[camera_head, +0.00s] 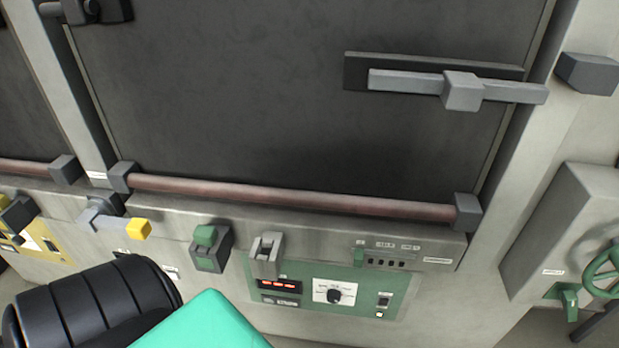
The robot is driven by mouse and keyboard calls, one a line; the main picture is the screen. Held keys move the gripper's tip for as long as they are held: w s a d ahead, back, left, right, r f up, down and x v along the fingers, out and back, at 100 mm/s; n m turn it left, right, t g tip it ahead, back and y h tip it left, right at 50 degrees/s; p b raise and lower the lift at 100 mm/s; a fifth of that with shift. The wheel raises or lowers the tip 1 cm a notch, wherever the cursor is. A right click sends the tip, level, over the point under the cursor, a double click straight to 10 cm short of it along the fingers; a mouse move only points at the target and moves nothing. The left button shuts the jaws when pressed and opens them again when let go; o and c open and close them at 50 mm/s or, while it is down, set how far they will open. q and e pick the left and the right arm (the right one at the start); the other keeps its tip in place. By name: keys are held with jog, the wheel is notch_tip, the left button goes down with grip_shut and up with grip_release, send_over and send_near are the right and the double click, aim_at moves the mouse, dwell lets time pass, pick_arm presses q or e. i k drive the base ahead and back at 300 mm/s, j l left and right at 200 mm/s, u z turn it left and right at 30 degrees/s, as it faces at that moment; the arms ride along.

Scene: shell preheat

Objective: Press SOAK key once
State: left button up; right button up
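A green control panel (351,291) sits low on the grey furnace front, right of centre. It carries a red-lit display (279,285), a round black dial on a white plate (334,295), and a small dark key or switch (384,301) at its right with a lit yellowish lamp (379,315) below. The labels are too small to read, so I cannot tell which control is the SOAK key. A black ribbed arm part and a teal block, seemingly mine, fill the lower left. Neither gripper shows.
A yellow-tipped handle (137,229) is further left. A reddish rail (290,198) runs above under the dark door (290,95). A green handwheel (603,271) stands at right.

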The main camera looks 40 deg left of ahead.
aim_at(172, 276)
jog(key=u, duration=1.6)
